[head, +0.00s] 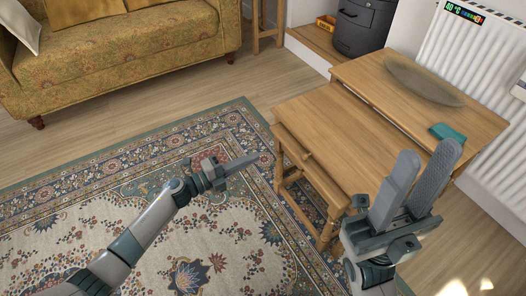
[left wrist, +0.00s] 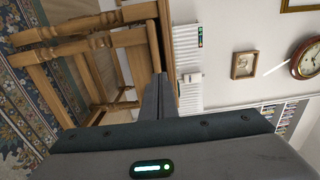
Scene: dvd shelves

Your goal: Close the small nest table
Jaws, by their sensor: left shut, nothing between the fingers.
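A wooden nest of tables stands right of centre in the head view. The tallest table (head: 457,118) is at the back right, and a middle table (head: 335,122) sticks out from under it. The small nest table (head: 310,160) sticks out a little further, on the side facing my left gripper. My left gripper (head: 255,158) is shut and empty, just left of the small table and apart from it. In the left wrist view its fingers (left wrist: 155,95) point toward wooden table legs (left wrist: 85,45). My right gripper (head: 428,147) is open and empty, in front of the tables.
A grey dish (head: 424,82) and a teal item (head: 448,132) lie on the tallest table. A white radiator (head: 475,60) stands behind it. A yellow sofa (head: 120,45) is at the back left. The patterned rug (head: 110,190) is clear around my left arm.

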